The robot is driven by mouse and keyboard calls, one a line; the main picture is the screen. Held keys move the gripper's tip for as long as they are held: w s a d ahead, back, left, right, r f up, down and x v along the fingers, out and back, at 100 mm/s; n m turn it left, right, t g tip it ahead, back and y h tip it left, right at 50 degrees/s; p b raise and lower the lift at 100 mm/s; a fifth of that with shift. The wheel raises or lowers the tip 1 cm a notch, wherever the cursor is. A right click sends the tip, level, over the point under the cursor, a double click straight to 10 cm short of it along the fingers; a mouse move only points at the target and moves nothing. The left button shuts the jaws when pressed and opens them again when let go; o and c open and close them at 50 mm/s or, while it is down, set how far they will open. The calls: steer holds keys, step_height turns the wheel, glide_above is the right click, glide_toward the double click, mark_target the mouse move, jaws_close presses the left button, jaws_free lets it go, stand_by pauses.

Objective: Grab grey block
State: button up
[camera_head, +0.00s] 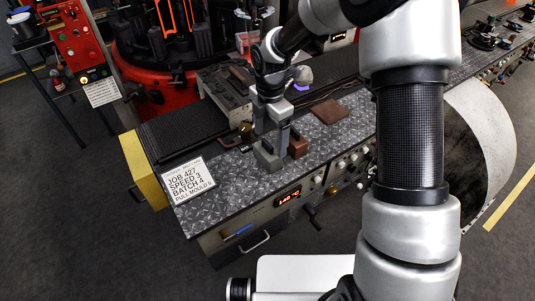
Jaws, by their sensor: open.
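The grey block (266,158) stands on the diamond-plate worktop (222,186), left of a brown block. My gripper (270,142) comes down from above at the grey block, with its fingers at or just over the block's top. The jaws are open. The fingers overlap the block's upper part in this view, so I cannot tell whether they touch it or straddle it. My arm fills the right side of the view.
A brown block (298,146) stands close on the right of the grey block. A flat brown plate (328,112) lies behind it. The worktop's front strip is clear.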

mark_target(268, 154)
step_height(268, 154, down, 3)
steer(key=shift+r, duration=0.2)
steer(key=f, duration=0.5)
steer(key=shift+a+p, duration=0.3)
steer(key=shift+a, duration=0.05)
steer(key=c, duration=1.5)
